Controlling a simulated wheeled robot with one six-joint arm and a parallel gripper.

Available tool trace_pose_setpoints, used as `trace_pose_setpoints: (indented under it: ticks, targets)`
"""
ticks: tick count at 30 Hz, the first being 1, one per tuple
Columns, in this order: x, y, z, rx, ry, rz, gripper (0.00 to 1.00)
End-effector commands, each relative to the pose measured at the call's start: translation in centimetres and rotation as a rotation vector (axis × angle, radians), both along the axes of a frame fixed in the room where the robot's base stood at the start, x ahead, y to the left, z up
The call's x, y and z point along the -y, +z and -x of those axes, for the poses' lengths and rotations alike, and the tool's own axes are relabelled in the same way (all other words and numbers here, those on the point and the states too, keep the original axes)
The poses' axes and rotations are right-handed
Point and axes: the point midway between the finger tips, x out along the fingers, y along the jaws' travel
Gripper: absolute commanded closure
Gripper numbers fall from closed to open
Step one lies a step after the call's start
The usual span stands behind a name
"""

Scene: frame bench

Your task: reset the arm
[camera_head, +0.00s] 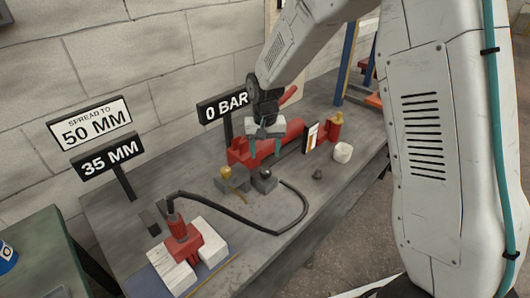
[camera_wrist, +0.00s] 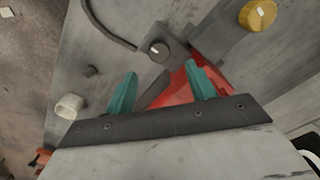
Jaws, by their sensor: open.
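My gripper (camera_head: 265,153) hangs above the grey bench (camera_head: 330,195), in front of the red pump cylinder (camera_head: 290,136). Its two teal fingers are apart, with nothing held between them. In the wrist view my gripper (camera_wrist: 160,68) also shows open, with red pump parts (camera_wrist: 178,90) beyond and between the fingers. A grey block with a dark round knob (camera_wrist: 157,48) lies past the fingertips. In the head view that dark-knobbed block (camera_head: 264,181) stands below my gripper, beside a block with a yellow knob (camera_head: 226,173).
A red spreader (camera_head: 182,240) sits on white blocks at the front left, with a black hose (camera_head: 290,225) looping across the bench. Signs read "SPREAD TO 50 MM" (camera_head: 90,122), "35 MM" (camera_head: 108,157) and "0 BAR" (camera_head: 225,106). A white cup (camera_head: 343,152) stands right.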

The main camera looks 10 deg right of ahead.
Motion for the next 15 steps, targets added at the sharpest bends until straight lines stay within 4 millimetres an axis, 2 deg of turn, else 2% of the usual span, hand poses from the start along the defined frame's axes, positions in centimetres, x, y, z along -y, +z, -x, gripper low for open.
trace_pose_setpoints:
  ticks: [9,11,13,15]
  targets:
    - [0.1,0.0,0.3,-0.012,0.019,0.002,0.45]
    - [0.2,-0.3,1.2,-0.047,0.042,0.008,0.45]
    - [0.6,-0.7,3.0,-0.098,0.068,0.016,0.45]
    - [1.2,0.4,5.2,-0.14,0.099,0.021,0.45]
